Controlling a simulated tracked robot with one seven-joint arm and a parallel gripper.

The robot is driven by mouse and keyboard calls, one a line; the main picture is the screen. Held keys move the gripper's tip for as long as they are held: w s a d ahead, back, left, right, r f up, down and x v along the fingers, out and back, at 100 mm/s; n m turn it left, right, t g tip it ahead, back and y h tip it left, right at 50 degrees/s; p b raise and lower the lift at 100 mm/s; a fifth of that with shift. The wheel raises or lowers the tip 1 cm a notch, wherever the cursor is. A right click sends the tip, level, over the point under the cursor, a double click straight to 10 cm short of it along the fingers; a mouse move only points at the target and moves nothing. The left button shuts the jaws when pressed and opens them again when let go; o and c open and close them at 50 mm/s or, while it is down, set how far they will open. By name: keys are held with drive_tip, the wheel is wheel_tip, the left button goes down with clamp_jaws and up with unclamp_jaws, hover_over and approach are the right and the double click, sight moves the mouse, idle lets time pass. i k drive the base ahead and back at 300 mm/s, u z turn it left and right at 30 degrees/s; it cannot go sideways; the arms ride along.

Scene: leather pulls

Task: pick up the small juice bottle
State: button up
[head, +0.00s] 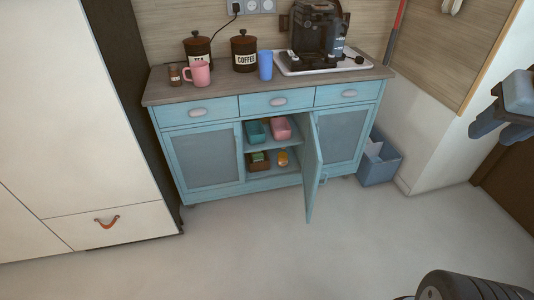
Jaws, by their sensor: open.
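A small orange-yellow bottle (283,158), which looks like the juice bottle, stands on the lower shelf inside the blue cabinet (214,160). It is small in the head view and its label cannot be read. The cabinet's middle door (312,168) stands open, swung out toward the front just right of the bottle.
A brown box with green contents (259,165) sits left of the bottle. Teal (255,132) and pink (280,128) containers are on the shelf above. A blue bin (379,161) stands right of the cabinet. The floor (240,250) in front is clear.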

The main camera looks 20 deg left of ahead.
sight(283, 155)
drive_tip(key=i, duration=1)
drive_tip(key=u, duration=0.1)
